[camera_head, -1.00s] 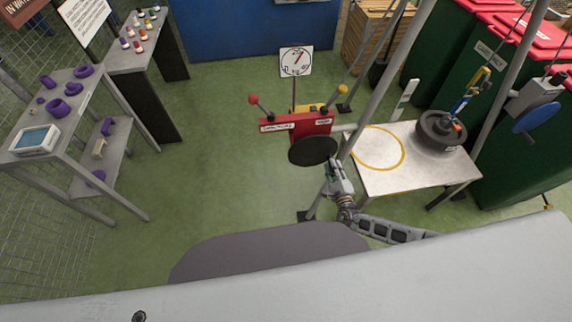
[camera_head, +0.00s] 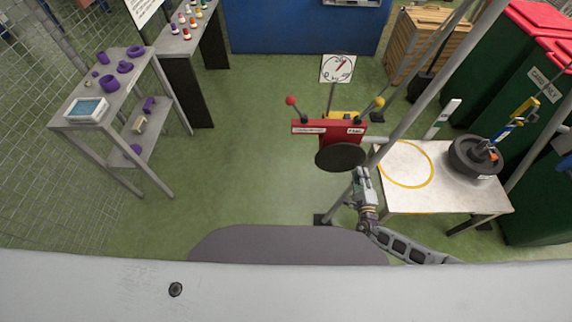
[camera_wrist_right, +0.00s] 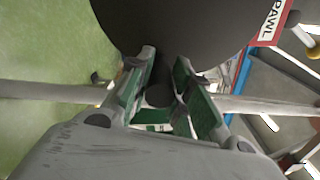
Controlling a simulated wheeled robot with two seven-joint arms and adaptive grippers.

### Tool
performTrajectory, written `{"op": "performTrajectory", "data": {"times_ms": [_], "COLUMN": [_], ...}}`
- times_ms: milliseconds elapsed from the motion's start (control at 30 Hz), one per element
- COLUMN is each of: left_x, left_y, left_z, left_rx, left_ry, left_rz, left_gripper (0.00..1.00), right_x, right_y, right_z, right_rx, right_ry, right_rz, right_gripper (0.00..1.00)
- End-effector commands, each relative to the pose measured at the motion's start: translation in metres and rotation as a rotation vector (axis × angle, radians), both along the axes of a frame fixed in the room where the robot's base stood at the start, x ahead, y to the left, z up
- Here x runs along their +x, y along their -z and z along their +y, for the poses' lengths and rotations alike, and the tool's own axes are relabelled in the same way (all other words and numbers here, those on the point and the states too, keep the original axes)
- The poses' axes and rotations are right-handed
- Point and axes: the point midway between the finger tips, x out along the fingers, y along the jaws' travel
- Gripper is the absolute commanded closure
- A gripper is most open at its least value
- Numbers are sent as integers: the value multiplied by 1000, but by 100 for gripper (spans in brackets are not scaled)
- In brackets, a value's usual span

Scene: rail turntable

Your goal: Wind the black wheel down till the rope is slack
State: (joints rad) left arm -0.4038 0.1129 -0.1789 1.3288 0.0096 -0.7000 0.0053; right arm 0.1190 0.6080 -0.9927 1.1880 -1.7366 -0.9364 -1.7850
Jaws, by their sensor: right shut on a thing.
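The black wheel (camera_head: 341,157) is a dark disc at the front of the red winch (camera_head: 328,131) in the head view. It fills the top of the wrist view (camera_wrist_right: 175,25). My right gripper (camera_head: 361,178) is just below the wheel's right edge. In the wrist view its green-padded fingers (camera_wrist_right: 160,92) are closed around a dark round knob (camera_wrist_right: 158,96) by the wheel's rim. A black round weight (camera_head: 470,155) sits on the white table under a yellow and blue hook (camera_head: 512,120). The rope's slackness cannot be made out. My left gripper is not seen.
The white table (camera_head: 440,198), with a yellow ring marking, is at right, and a grey post (camera_head: 425,95) rises beside the winch. A shelf with purple parts (camera_head: 128,95) stands left. The floor between is clear.

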Motion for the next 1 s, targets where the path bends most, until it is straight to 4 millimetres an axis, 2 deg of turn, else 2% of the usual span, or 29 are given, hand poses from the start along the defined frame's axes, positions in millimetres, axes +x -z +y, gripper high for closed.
{"op": "performTrajectory", "data": {"times_ms": [33,267,300,400,467,533,1000], "left_x": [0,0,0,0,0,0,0], "left_y": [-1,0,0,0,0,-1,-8], "left_z": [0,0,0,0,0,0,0], "left_rx": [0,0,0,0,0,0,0], "left_ry": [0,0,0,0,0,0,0], "left_rz": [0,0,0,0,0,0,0], "left_gripper": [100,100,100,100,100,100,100], "right_x": [3,3,3,3,3,3,-20], "right_y": [-5,-4,-4,-4,-4,-4,-1], "right_z": [-2,-3,-3,-3,-3,-3,-1], "right_rx": [-2,-3,-3,-3,-3,-3,-3], "right_ry": [4,4,4,5,6,5,0], "right_rz": [-9,-9,-9,-10,-10,-9,-1], "right_gripper": [100,100,74,61,58,48,46]}}
